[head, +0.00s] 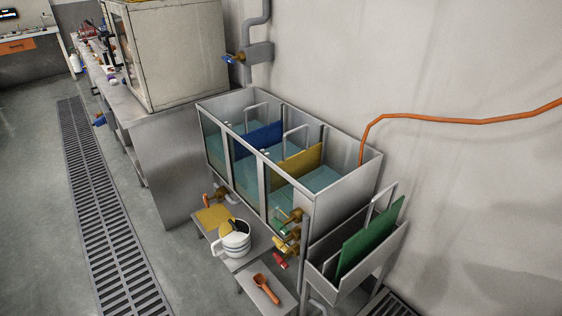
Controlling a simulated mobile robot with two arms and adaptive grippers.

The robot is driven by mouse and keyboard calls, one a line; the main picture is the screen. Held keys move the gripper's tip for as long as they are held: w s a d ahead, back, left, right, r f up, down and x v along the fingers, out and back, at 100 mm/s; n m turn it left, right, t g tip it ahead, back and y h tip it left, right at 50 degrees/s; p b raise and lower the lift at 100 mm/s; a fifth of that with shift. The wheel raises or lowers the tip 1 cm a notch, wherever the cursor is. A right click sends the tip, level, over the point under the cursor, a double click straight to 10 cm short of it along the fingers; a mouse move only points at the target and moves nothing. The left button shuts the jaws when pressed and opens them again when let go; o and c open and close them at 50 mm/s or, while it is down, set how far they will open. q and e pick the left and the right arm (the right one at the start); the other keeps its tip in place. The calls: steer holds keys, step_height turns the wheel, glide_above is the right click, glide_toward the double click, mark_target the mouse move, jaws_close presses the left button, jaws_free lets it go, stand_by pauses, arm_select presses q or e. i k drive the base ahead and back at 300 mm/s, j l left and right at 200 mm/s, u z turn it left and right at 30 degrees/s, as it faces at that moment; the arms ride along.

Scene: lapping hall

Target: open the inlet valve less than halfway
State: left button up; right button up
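A grey pipe (264,14) comes down the wall behind the tank to a grey box-like fitting (260,52). A valve with a blue handle (230,59) sticks out to the left of this fitting. Lower down, at the tank's front right, are brass valves with a green handle (282,228), a yellow handle (281,244) and a red handle (280,262). Another brass valve (219,192) with an orange-red handle sits at the tank's lower left. I see no label marking the inlet valve, and cannot tell how far any valve is open. Neither gripper shows.
The glass-sided tank (345,184) holds blue and yellow panels in water. A green panel (370,238) stands in a trough at right. A low bench (253,240) carries a white jug (234,240). A metal cabinet (178,60) stands left of the pipe. Floor (45,200) beside the drain grate is clear.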

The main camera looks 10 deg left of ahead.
mark_target(227, 60)
steer(key=i+j, duration=0.15)
steer(key=j, duration=0.25)
steer(key=i+j+u, duration=0.1)
steer(key=j, duration=0.3)
steer(key=i+j, duration=0.3)
steer(key=i+j+u, duration=0.1)
steer(key=j, duration=0.35)
steer(key=i+j, duration=0.25)
steer(key=j, duration=0.15)
